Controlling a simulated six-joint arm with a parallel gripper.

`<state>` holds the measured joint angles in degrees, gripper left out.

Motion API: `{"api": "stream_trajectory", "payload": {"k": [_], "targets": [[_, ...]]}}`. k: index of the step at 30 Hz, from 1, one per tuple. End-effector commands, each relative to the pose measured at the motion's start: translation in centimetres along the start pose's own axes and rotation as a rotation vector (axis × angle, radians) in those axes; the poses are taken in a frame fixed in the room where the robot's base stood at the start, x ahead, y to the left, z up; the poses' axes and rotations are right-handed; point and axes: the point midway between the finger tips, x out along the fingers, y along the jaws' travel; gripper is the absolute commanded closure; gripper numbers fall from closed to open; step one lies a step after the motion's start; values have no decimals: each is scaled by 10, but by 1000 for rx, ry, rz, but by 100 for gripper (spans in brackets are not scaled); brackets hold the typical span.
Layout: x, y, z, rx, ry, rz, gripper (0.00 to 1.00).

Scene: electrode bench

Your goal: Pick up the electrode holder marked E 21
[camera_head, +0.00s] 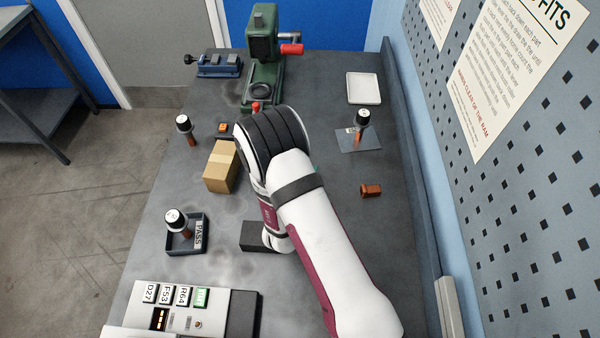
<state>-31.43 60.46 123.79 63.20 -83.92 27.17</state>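Three upright copper-coloured holders with white-and-black caps stand on the bench. One holder (185,128) is at the left edge beyond the cardboard box. Another holder (176,222) stands in a dark tray (172,248) labelled PASS at the front left. The third holder (361,120) stands on a grey-blue mat (358,142) at the right, with a small pale tag beside it. I cannot read E 21 on any of them. My arm reaches over the middle of the bench. My gripper is hidden behind it, so its state and any hold do not show.
A cardboard box (221,168) sits left of my arm. A green press (263,50) and a blue vise (219,65) stand at the back. A white tray (364,88) and a copper nut-like part (370,190) lie at right. A labelled device (185,305) fills the front left.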

Motion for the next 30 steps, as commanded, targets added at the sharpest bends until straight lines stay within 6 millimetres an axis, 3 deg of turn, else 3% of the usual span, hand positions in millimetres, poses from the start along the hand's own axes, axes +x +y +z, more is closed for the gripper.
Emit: {"api": "stream_trajectory", "payload": {"k": [5, 15, 30], "targets": [[0, 0, 0, -1, 0, 0, 38], [0, 0, 0, -1, 0, 0, 99], [0, 0, -2, 0, 1, 0, 100]]}}
